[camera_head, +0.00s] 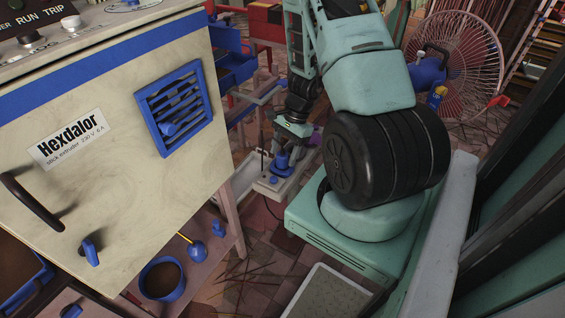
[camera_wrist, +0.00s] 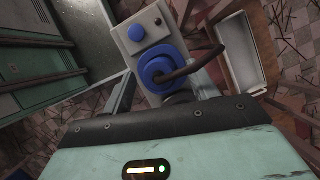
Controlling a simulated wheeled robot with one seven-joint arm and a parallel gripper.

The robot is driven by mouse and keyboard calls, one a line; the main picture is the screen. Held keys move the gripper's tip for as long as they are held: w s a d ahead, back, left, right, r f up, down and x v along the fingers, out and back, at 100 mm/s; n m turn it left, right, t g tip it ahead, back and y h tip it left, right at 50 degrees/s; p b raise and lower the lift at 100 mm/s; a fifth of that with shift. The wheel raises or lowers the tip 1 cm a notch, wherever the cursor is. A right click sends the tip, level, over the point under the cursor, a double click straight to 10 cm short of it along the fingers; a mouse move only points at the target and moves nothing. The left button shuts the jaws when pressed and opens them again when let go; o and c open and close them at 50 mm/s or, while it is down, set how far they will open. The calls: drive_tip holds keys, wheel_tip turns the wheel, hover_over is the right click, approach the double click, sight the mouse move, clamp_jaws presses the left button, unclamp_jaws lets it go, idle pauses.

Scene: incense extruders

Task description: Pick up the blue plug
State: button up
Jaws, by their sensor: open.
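The blue plug (camera_wrist: 158,72) sits on a pale socket box (camera_wrist: 152,48), with a dark cable curving off to the right in the wrist view. A round blue button (camera_wrist: 136,33) is on the same box. In the head view the plug (camera_head: 282,160) is low beneath my gripper (camera_head: 287,146). In the wrist view my gripper (camera_wrist: 168,72) is open, with one finger on each side of the plug. I cannot tell whether the fingers touch it. The plug's near lower part is partly hidden by the gripper body.
A large Hexdalor extruder cabinet (camera_head: 110,140) fills the left of the head view. A blue bowl (camera_head: 162,280) stands low beside it. A pale tray (camera_wrist: 250,55) lies right of the socket box. A fan (camera_head: 455,65) stands at the back right. Thin sticks litter the tiled floor.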

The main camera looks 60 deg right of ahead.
drive_tip(key=shift+x, duration=0.85)
drive_tip(key=c, duration=1.1)
